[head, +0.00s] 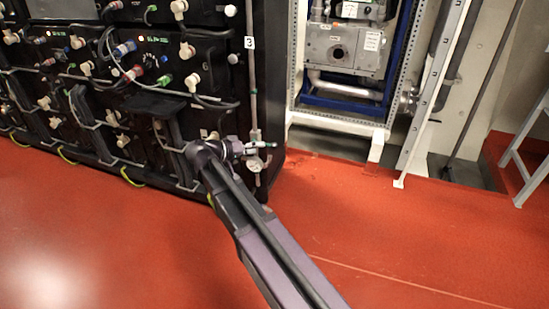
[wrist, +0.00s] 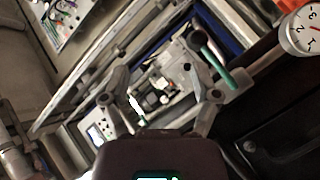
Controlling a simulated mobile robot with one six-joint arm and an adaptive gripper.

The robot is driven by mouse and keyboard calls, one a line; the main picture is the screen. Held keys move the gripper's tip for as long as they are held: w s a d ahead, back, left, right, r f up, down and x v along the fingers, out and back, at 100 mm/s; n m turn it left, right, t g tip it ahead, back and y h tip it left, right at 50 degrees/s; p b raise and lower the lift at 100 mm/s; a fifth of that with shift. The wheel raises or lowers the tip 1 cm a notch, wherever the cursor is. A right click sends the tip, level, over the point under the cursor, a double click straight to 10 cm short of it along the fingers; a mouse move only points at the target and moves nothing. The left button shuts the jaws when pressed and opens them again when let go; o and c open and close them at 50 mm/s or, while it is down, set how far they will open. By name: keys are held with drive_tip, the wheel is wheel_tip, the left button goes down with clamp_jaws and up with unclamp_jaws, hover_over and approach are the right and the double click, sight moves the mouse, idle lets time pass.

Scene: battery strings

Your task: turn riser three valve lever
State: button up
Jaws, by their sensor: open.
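The riser three pipe (head: 252,90) runs upright at the right edge of the black battery rack, under a "3" label (head: 249,43). A teal-green valve lever (head: 262,144) sticks out about level, low on this riser. In the wrist view the lever (wrist: 221,72) lies slanted beside my right-hand finger, apparently outside the jaws; I cannot tell whether they touch. My gripper (wrist: 157,69) is open, with nothing seen held between its fingertips. In the head view my gripper (head: 238,149) is just left of the lever, and my arm partly hides the rack there. The valve body is hard to make out.
A round gauge (wrist: 301,31) sits at the upper right of the wrist view. The battery rack (head: 150,100) carries cables and connectors close to my arm. A blue-framed cabinet (head: 345,60) stands behind on the right. The red floor (head: 90,240) is clear in front.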

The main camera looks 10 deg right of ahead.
drive_tip(key=m+t+h+b, duration=0.1)
drive_tip(key=t+h+b, duration=0.1)
drive_tip(key=b, duration=0.6)
approach(275, 146)
drive_tip(key=a+f, duration=0.1)
drive_tip(key=a, duration=0.2)
drive_tip(key=shift+w+a+f+h+b, duration=0.25)
drive_tip(key=shift+a+h+b, duration=0.1)
drive_tip(key=shift+b, duration=0.15)
drive_tip(key=shift+d+r, duration=0.1)
drive_tip(key=shift+d, duration=0.05)
drive_tip(key=x, duration=1.3)
drive_tip(key=shift+d, duration=0.3)
drive_tip(key=shift+c, duration=0.3)
clamp_jaws()
